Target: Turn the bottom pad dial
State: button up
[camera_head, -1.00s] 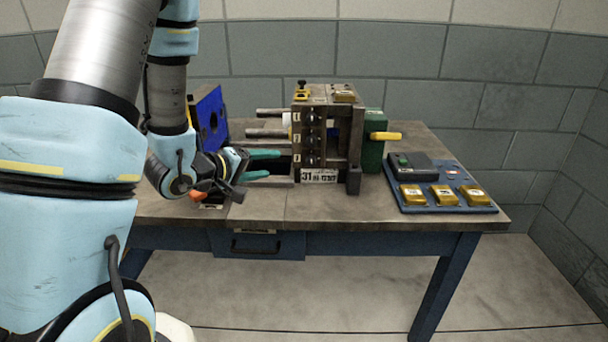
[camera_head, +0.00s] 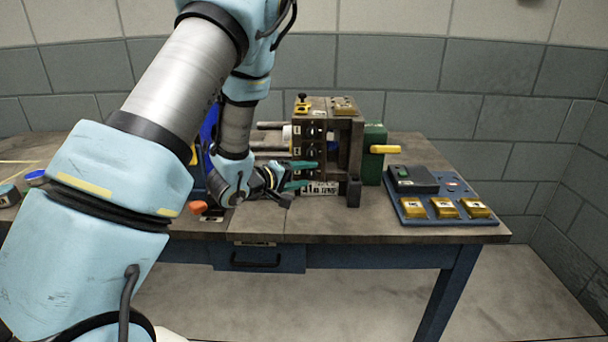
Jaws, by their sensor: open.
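The mould block (camera_head: 346,150) stands on the bench, with a column of dark round dials on its left-hand face. The top dial (camera_head: 312,131) and the middle dial (camera_head: 312,150) show clearly.
A blue panel (camera_head: 440,214) with yellow blocks and a dark box lies on the bench's right. A green housing (camera_head: 373,160) with a yellow handle adjoins the block. Metal guide rods (camera_head: 270,126) extend left of the block. An orange piece (camera_head: 197,207) lies left of my gripper.

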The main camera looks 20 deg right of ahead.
grip_shut()
dwell(0.6)
